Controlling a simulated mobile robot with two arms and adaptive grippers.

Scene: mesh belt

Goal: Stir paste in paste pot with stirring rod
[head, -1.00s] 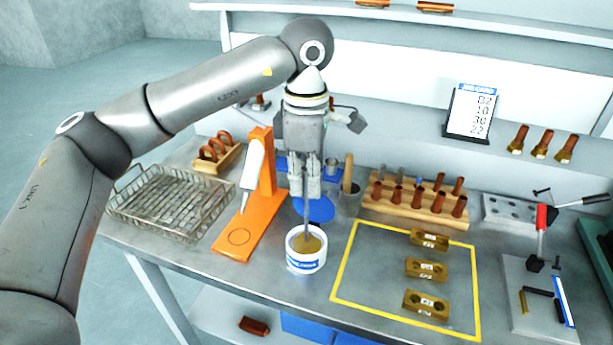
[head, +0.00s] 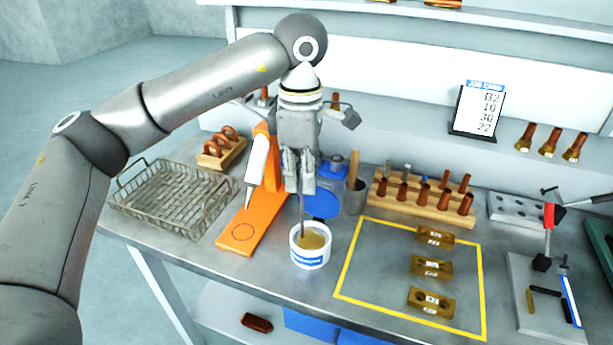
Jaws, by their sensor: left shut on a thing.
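The paste pot (head: 309,261) is a small white tub with a blue label, standing near the front edge of the bench. Tan paste (head: 314,241) shows inside it. My left gripper (head: 300,190) points down above the pot and is shut on the thin grey stirring rod (head: 302,212). The rod's lower end is inside the pot, at the left part of the paste; its tip is hidden. The rod's top is hidden by the fingers. My right gripper does not show.
An orange stand (head: 243,233) and a wire basket (head: 172,203) lie to the left. A grey cup (head: 354,197) and a wooden rack (head: 425,203) of copper pieces stand behind right. A yellow-outlined area (head: 385,299) holds brass blocks (head: 431,302) to the right.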

